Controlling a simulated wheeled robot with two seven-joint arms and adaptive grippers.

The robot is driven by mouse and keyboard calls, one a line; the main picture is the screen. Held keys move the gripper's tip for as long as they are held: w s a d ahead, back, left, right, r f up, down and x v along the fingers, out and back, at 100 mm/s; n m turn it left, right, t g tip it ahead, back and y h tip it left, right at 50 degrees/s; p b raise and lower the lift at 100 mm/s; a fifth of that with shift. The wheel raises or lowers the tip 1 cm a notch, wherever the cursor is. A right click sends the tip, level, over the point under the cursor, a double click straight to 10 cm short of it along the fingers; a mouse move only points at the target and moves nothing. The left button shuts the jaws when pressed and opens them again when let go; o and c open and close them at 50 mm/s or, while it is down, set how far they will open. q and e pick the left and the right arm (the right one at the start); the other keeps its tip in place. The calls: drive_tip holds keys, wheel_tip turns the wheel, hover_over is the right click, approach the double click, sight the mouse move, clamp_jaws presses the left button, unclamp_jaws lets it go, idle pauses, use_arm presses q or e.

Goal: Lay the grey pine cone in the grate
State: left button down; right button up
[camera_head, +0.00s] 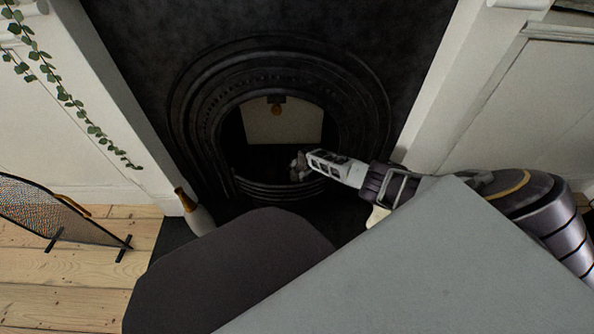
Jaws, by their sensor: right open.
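The grey pine cone (298,167) is at the right side of the fireplace opening, just behind the front bars of the grate (283,190). My right gripper (312,159) reaches in from the right, its fingertips beside the cone. The gripper is open. From this angle I cannot tell whether the fingers still touch the cone or exactly what it rests on. The inside of the grate is dark. My left gripper is not in view.
The black arched fireplace surround (185,110) frames the opening. A pale plate (284,126) stands at its back. A bottle-shaped object (196,213) stands at the hearth's left. A mesh fire screen (50,214) stands on floorboards farther left. Ivy (68,98) hangs above.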

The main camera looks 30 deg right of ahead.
drive_tip(key=shift+r, duration=0.15)
drive_tip(key=shift+r, duration=4.8)
